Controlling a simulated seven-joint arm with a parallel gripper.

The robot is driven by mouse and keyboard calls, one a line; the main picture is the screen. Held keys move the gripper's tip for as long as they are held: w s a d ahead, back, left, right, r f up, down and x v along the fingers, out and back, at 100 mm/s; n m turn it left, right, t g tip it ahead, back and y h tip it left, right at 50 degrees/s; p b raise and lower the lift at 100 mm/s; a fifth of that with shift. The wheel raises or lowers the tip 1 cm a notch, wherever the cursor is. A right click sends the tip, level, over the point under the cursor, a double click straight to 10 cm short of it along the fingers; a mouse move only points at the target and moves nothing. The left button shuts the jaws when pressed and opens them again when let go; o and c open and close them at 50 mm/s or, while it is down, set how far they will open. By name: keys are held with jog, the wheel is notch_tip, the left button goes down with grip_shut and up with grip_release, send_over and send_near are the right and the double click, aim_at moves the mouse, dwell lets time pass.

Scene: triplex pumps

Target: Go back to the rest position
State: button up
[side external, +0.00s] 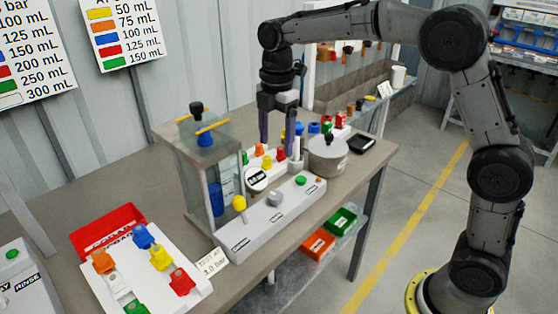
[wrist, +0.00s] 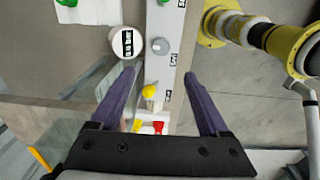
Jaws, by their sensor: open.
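My gripper (side external: 277,146) hangs pointing down above the workbench, near the white control panel (side external: 262,214). Its two dark purple fingers are apart with nothing held between them. In the wrist view the open fingers (wrist: 159,78) frame part of the panel, with a grey knob (wrist: 160,46) and a yellow knob (wrist: 149,89) below. A round white gauge (wrist: 127,43) shows close to the left finger in that view. In the side view the fingers overlap the coloured pieces behind them, and their exact height above the bench is hard to tell.
A clear tank (side external: 205,165) with a black knob on top stands left of my gripper. A grey lidded pot (side external: 327,157) and a black scale (side external: 361,143) are to the right. A white tray (side external: 150,285) of coloured pieces and a red bin (side external: 107,228) lie at front left.

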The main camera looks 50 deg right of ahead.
jog(key=s+d+r+m+t, duration=0.1)
jog(key=s+r+m+t, duration=0.15)
jog(key=s+r, duration=0.45)
jog(key=s+d+r+m+t, duration=0.1)
jog(key=s+r+m, duration=0.15)
jog(key=s, duration=0.75)
jog(key=s+f+m+t, duration=0.2)
jog(key=s+f+m, duration=0.7)
jog(key=s+m, duration=0.2)
jog(key=shift+d+f+m, duration=0.2)
jog(key=shift+d+m, duration=0.2)
jog(key=shift+m, duration=0.6)
